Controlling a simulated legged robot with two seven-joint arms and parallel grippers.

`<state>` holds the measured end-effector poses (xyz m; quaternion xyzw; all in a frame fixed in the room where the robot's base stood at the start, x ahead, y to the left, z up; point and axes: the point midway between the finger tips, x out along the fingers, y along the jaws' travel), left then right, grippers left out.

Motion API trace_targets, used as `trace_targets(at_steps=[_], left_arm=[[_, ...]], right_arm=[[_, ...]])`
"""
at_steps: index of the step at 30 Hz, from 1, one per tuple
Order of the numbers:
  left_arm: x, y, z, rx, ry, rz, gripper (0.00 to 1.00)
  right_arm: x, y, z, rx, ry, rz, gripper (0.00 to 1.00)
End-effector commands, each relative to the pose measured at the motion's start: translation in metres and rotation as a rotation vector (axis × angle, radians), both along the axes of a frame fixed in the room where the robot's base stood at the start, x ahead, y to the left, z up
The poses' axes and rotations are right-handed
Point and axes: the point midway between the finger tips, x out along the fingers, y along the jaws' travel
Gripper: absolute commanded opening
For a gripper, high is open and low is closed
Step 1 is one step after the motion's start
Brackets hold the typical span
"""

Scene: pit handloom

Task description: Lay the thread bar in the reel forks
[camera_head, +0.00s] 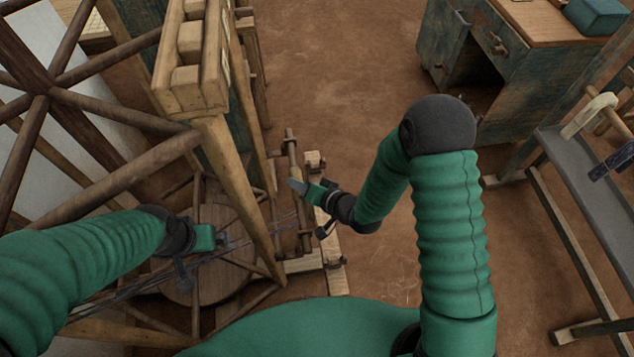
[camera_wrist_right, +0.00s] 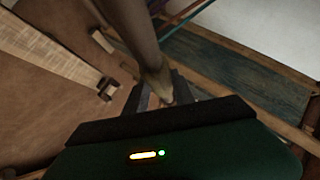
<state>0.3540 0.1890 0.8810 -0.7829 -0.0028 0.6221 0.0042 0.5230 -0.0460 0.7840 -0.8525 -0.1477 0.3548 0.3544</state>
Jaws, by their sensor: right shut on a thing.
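The thread bar (camera_head: 294,160) is a brown wooden rod. In the head view it lies roughly up and down the picture, beside a low pale wooden frame with small posts, which look like the reel forks (camera_head: 314,163). I cannot tell whether the bar touches them. My right gripper (camera_head: 295,186) is at the bar's middle. In the right wrist view the rod (camera_wrist_right: 143,45) passes between the fingers (camera_wrist_right: 158,92), which are shut on it. A notched wooden end (camera_wrist_right: 107,88) is left of the rod there. My left gripper (camera_head: 220,238) is low left; its fingers are unclear.
A round wooden disc (camera_head: 208,280) and dark threads (camera_head: 150,284) are under and beside my left gripper. A large spoked wooden wheel (camera_head: 38,104) and loom posts (camera_head: 235,175) crowd the left. A desk (camera_head: 500,45) stands back right. Bare floor (camera_head: 335,75) lies between.

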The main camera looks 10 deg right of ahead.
Motion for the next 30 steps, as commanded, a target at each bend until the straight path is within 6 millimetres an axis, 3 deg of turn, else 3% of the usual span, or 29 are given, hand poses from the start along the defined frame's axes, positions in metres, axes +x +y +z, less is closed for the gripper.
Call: trace_targets(at_steps=[11, 17, 30], left_arm=[[0.000, 0.000, -0.007, 0.000, 0.000, 0.001, 1.00], [0.000, 0.000, -0.010, 0.000, 0.000, 0.000, 1.00], [0.000, 0.001, -0.042, 0.000, 0.000, 0.001, 1.00]], right_arm=[[0.001, 0.020, -0.003, 0.015, -0.002, -0.001, 0.00], [0.001, 0.042, -0.002, 0.010, -0.003, 0.001, 0.00], [0.000, 0.040, -0.043, 0.010, -0.001, -0.001, 0.00]])
